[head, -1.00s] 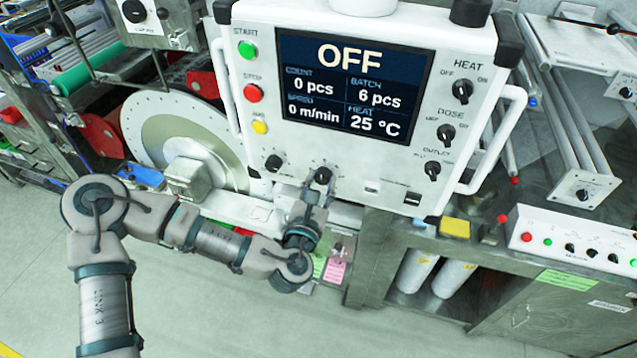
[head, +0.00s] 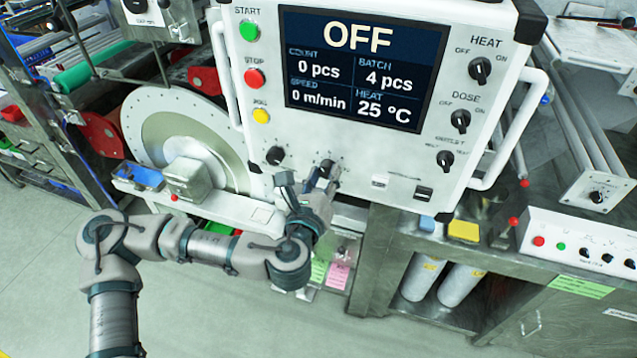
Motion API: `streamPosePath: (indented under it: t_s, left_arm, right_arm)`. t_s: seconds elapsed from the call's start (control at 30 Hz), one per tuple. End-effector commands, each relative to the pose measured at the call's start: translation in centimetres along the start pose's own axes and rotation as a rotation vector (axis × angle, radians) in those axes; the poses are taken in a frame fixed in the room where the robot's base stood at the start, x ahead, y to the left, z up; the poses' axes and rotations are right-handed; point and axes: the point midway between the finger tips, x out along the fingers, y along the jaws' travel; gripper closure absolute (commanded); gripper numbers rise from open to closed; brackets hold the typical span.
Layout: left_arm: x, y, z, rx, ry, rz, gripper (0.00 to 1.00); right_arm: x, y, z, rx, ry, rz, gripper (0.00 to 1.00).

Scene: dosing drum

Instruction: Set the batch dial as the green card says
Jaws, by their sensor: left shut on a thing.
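The batch dial (head: 327,166) is the right one of the two black knobs low on the white control panel. My left gripper (head: 322,178) is shut on this knob, its fingers covering part of it. The display (head: 361,70) reads OFF, count 0 pcs, batch 4 pcs, speed 0 m/min, heat 25 °C. A green card (head: 318,272) hangs below the panel beside a pink card (head: 339,274), partly behind my left wrist. Its writing is too small to read. My right gripper is out of view.
A second black knob (head: 274,155) sits left of the batch dial. Start (head: 249,31), stop (head: 254,78) and yellow (head: 261,116) buttons line the panel's left side. Heat (head: 479,70), dose (head: 460,121) and outlet (head: 445,158) knobs line its right. Panel handles project on both sides.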

Motion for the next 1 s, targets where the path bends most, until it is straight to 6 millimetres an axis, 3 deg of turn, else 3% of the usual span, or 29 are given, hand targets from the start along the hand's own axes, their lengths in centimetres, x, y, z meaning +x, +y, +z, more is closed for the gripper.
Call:
streamPosePath:
  t_s: [0.4,1.0]
  left_arm:
    - [0.0,-0.2,-0.2,-0.397,0.029,-0.014,0.98]
    - [0.0,-0.1,0.0,-0.872,0.06,-0.019,0.98]
  right_arm:
    - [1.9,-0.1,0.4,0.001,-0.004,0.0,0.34]
    - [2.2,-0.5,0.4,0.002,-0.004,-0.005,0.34]
